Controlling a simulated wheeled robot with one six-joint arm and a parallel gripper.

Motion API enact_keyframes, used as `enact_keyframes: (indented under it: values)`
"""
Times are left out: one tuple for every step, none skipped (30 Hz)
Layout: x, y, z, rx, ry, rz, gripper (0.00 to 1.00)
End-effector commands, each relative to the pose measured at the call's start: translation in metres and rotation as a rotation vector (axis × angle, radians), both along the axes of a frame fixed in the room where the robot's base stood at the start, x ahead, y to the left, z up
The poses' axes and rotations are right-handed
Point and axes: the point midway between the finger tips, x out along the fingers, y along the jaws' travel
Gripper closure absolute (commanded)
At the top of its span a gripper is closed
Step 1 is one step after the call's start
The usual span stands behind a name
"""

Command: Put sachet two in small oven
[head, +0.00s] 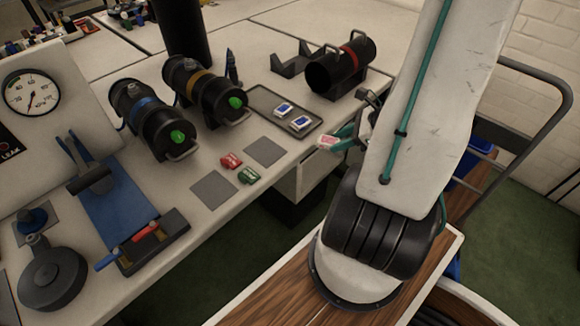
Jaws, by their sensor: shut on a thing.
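My gripper (337,140), with teal fingers, is shut on a small pink-and-white sachet (327,141). It holds the sachet beyond the bench's front edge, right of the dark tray; my arm hides part of the gripper. Two white-and-blue sachets (283,109) (300,123) lie in the tray (262,93). A red packet (231,160) and a green packet (247,176) lie on the bench. No number is legible on any of them. I cannot tell which thing is the small oven.
A black cylinder with a red band (352,54) lies open-ended at the back. Two cylinders, blue-banded (145,106) and yellow-banded (200,80), have green-centred ends. A blue board with a clamp (112,200) and a gauge panel (32,92) stand left. Grey squares (213,190) (263,151) are bare.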

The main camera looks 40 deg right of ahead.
Motion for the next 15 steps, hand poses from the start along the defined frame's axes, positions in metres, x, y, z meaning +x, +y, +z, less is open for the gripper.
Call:
enact_keyframes:
  values:
    - [-0.001,-0.002,-0.014,0.010,0.003,-0.014,0.88]
    - [-0.001,-0.005,-0.022,0.009,0.003,-0.025,0.88]
    - [0.000,-0.009,-0.031,0.009,0.001,-0.040,0.88]
    - [0.000,-0.011,-0.039,0.008,0.001,-0.051,0.88]
    - [0.001,-0.014,-0.046,0.005,0.002,-0.062,0.88]
    - [0.001,-0.019,-0.056,0.003,0.002,-0.076,0.88]
    - [0.002,-0.022,-0.062,0.003,0.002,-0.086,0.88]
    - [0.003,-0.025,-0.069,0.004,0.002,-0.096,0.88]
    - [0.004,-0.031,-0.079,0.002,0.001,-0.108,0.88]
    - [0.005,-0.035,-0.086,0.003,0.000,-0.118,0.88]
    - [0.006,-0.038,-0.094,0.003,0.000,-0.128,0.88]
    - [0.006,-0.044,-0.106,0.003,0.001,-0.143,0.88]
    - [0.007,-0.047,-0.116,0.004,0.003,-0.155,0.88]
    - [0.007,-0.053,-0.127,0.003,0.004,-0.167,0.88]
    - [0.009,-0.063,-0.142,0.002,0.004,-0.185,0.88]
